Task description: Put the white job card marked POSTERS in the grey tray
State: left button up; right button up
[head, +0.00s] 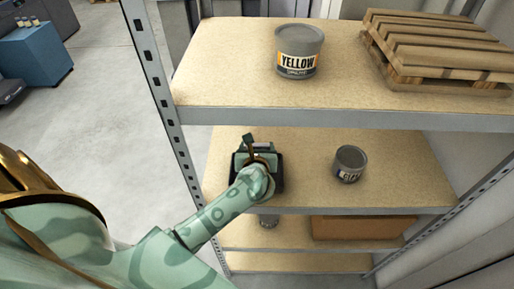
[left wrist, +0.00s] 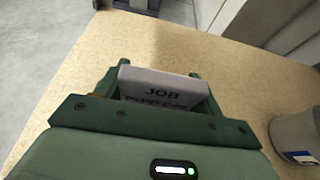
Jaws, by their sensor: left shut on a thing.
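The job card (left wrist: 163,90) shows in the left wrist view as a pale slab with the dark word JOB on it. A second line of lettering below is too blurred and cut off to read surely. My left gripper (head: 257,148) is over the middle shelf in the head view. In the left wrist view my left gripper (left wrist: 155,76) is shut on the card, with one finger at each side of it. The gripper body hides the card's lower part. I cannot make out a grey tray in either view. My right gripper is not in view.
The middle shelf (head: 310,150) holds a small grey tin (head: 349,164) right of my gripper. The upper shelf (head: 225,70) carries a YELLOW ink tin (head: 298,50) and a wooden pallet (head: 440,50). A perforated upright (head: 160,85) stands left. A brown box (head: 360,228) sits below.

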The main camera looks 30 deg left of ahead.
pick_arm(q)
jog(key=shift+f, duration=0.15)
jog(key=o, duration=1)
jog(key=shift+c, duration=0.2)
jog(key=shift+s+d+r, duration=0.1)
jog(key=shift+r, duration=0.15)
jog(key=p+v, duration=0.1)
jog(key=v, duration=1)
jog(key=shift+s+d+p, duration=0.2)
jog(key=shift+s+p, duration=0.2)
